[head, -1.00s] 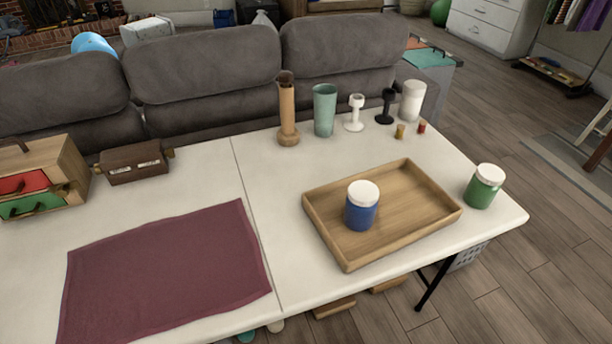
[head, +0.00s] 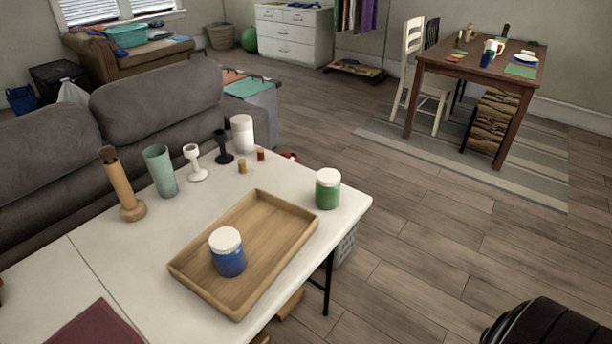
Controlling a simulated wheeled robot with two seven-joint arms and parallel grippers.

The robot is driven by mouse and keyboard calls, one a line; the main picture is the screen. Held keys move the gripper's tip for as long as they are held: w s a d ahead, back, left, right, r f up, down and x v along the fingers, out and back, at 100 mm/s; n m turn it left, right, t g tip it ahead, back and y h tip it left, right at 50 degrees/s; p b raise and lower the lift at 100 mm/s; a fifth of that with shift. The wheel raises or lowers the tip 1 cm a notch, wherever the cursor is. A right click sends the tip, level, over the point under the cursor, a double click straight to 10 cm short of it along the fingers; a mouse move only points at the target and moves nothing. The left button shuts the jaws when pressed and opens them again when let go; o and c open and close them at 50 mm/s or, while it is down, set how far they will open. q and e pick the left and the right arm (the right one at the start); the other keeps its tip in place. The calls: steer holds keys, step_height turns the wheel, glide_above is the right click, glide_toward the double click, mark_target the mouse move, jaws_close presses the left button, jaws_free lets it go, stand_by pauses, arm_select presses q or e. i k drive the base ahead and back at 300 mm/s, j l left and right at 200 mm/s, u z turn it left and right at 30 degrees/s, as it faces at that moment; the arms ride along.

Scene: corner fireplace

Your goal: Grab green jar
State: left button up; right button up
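The green jar (head: 328,189) with a white lid stands upright on the white table (head: 212,196) near its right corner. It is beside the wooden tray (head: 300,238), not in it. A blue jar (head: 228,252) with a white lid stands in the tray. Neither of my grippers shows in the head view. A dark rounded part at the lower right looks like a piece of my own arm; its gripper is out of frame.
A wooden holder (head: 122,187), green cup (head: 160,172), white holder (head: 195,163), black holder (head: 222,147) and white canister (head: 242,134) line the table's back edge. A grey sofa (head: 160,100) stands behind. Open wooden floor (head: 420,240) lies right of the table.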

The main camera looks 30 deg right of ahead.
mark_target(326, 198)
steer(key=i+l+u, duration=0.1)
steer(key=l, duration=0.35)
steer(key=i+l+u, duration=0.1)
steer(key=l, duration=0.4)
steer(key=i+l, duration=0.2)
steer(key=l, duration=0.25)
steer(key=i+l+u, duration=0.15)
steer(key=l, duration=0.35)
